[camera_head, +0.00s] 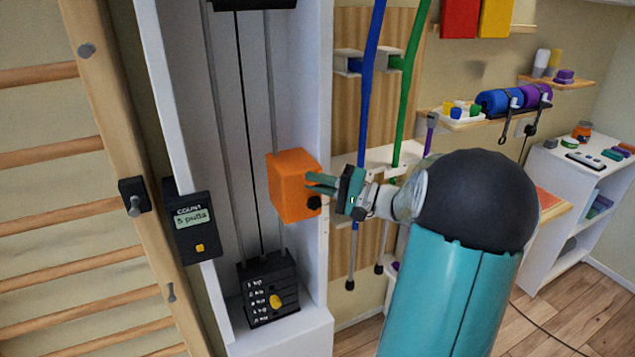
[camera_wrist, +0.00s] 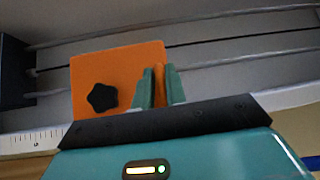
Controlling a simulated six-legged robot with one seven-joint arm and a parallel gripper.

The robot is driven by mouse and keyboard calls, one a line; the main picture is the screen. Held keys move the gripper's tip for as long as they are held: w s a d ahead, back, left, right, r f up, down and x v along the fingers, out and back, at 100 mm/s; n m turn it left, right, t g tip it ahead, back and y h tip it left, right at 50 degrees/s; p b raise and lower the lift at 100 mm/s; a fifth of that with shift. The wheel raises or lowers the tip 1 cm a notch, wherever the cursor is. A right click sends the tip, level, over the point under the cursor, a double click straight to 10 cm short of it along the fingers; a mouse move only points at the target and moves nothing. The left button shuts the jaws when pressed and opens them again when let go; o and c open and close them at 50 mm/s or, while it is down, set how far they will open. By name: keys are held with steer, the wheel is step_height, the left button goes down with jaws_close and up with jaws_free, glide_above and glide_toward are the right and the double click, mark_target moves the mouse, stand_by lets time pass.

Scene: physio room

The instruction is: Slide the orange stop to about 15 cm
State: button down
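The orange stop (camera_head: 292,185) is a block on the vertical rails of the white pulley column, with a black star-shaped knob (camera_wrist: 102,98) on its face. My gripper (camera_head: 321,184) reaches it from the right, its teal fingers overlapping the stop's right part. In the wrist view, my gripper (camera_wrist: 160,88) has its fingers a small gap apart at one edge of the stop, with orange showing between them. Whether they press on it I cannot tell. A white scale with tick marks (camera_wrist: 35,138) runs along the column edge; its numbers are not readable.
A black weight stack (camera_head: 268,290) with a yellow knob stands below the stop. A counter box (camera_head: 193,228) reading "5 pulls" hangs left of the column. Blue (camera_head: 369,50) and green (camera_head: 410,80) bands hang to the right. Wooden wall bars (camera_head: 60,225) stand far left.

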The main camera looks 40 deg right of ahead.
steer(key=shift+f, duration=2.4)
steer(key=c, duration=1.5)
jaws_free()
glide_toward(318, 200)
steer(key=s, duration=0.4)
steer(key=shift+s+d+r, duration=0.2)
steer(key=shift+d+r, duration=0.1)
